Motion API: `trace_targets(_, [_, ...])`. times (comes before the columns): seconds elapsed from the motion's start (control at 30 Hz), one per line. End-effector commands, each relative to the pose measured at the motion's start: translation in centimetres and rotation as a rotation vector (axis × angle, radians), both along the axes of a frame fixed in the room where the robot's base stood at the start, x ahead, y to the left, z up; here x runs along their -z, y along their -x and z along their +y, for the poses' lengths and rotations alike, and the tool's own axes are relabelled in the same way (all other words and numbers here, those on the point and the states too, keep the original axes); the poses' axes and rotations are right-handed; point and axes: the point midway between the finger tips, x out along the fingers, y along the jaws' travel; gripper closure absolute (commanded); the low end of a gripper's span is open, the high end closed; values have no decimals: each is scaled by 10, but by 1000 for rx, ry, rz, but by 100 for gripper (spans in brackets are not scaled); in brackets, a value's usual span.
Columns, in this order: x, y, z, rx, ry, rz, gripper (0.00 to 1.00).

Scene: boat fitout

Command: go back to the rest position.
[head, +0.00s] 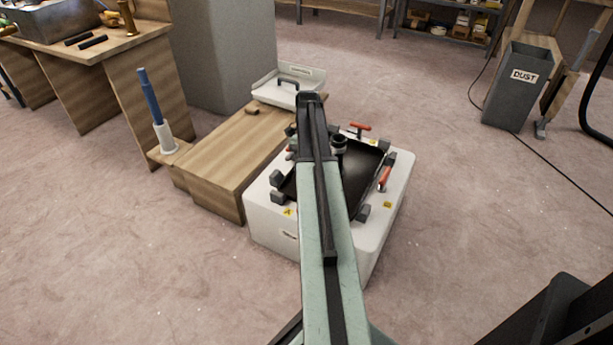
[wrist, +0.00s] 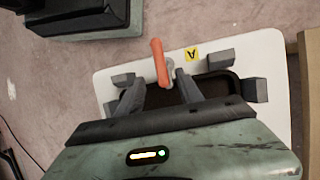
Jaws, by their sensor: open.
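In the wrist view my gripper (wrist: 160,80) is open, its two grey fingers apart. A red-orange handle (wrist: 160,62) shows just beyond and between the fingertips; I cannot tell how near it is. Nothing is seen held. In the head view my arm reaches out over a white box (head: 270,228) with a black recessed top (head: 362,175), and the arm hides most of my gripper. Red handles show on the box top, one at the far side (head: 360,127) and one at the right (head: 384,178).
A wooden block (head: 215,165) stands left of the box, with a white tray (head: 265,88) behind it. A blue-handled tool (head: 149,97) stands upright in a white holder. A grey dust bin (head: 516,85) is at the far right. Open floor lies right of the box.

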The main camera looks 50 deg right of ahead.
Motion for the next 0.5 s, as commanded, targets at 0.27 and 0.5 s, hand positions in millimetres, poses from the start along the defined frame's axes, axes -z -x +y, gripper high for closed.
trace_targets(0.27, [1,0,0,0,0,0,57])
trace_targets(0.5, [-10,-59,82,-164,0,0,57])
